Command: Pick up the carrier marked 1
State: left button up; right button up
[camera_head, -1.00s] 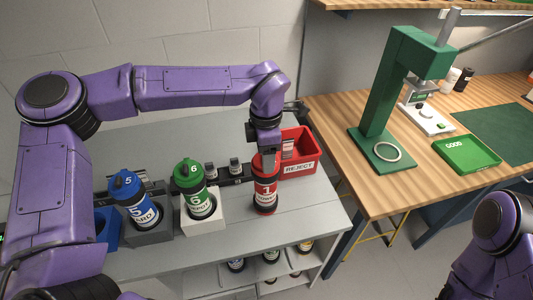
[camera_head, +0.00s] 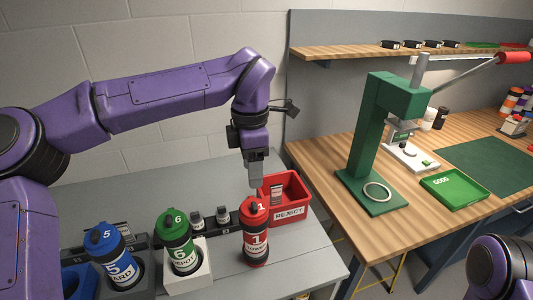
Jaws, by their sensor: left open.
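The carrier marked 1 (camera_head: 255,240) is a red cylinder with a white label and dark bands. It stands upright on the grey bench, in front of the red REJECT bin. My left gripper (camera_head: 256,184) points down just above the carrier's top, apart from it. It is open and nothing shows between its fingers. On the right, part of my right arm shows at the lower edge; its gripper is out of view.
The blue carrier 5 (camera_head: 112,261) and green carrier 6 (camera_head: 177,247) stand in holders left of carrier 1. The red REJECT bin (camera_head: 290,213) is close behind it. A green press (camera_head: 372,140) and GOOD tray (camera_head: 455,190) are on the wooden table.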

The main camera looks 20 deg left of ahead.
aim_at(255, 249)
jog(key=k, duration=1)
